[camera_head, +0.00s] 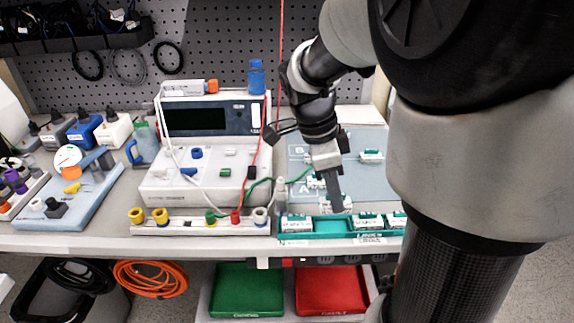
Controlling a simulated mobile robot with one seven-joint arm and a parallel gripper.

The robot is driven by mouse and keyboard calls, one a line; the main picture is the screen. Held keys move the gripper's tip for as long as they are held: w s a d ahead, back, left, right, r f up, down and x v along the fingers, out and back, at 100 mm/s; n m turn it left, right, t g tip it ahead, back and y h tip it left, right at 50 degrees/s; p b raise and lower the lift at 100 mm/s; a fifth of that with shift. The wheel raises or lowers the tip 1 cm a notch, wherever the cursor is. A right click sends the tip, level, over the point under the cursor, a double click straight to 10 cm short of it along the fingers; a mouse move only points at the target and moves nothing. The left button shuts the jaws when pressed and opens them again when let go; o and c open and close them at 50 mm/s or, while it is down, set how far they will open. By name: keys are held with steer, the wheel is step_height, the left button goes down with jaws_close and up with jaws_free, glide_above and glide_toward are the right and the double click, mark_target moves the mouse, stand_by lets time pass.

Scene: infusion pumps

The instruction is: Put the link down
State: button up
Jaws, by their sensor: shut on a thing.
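My gripper (335,204) points down over the back edge of the teal tray (330,235). Its fingers are shut on a small white link (346,205), mostly hidden by the fingers; I cannot tell whether it touches anything below. Similar white links with green marks sit in the tray, one at the left (297,223) and others at the right (368,221). Another white link (371,156) is on the blue-grey board (352,175), which bears letters such as A and B.
The white pump unit (205,180) with a dark screen stands left of my gripper, with red, green and white leads. A socket strip (180,228) lies before it. Green (247,290) and red (330,290) bins are below the bench. My arm hides the right side.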

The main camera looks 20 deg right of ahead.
step_height(320, 180, down, 6)
steer(key=shift+r+b, duration=0.1)
steer(key=shift+b, duration=0.5)
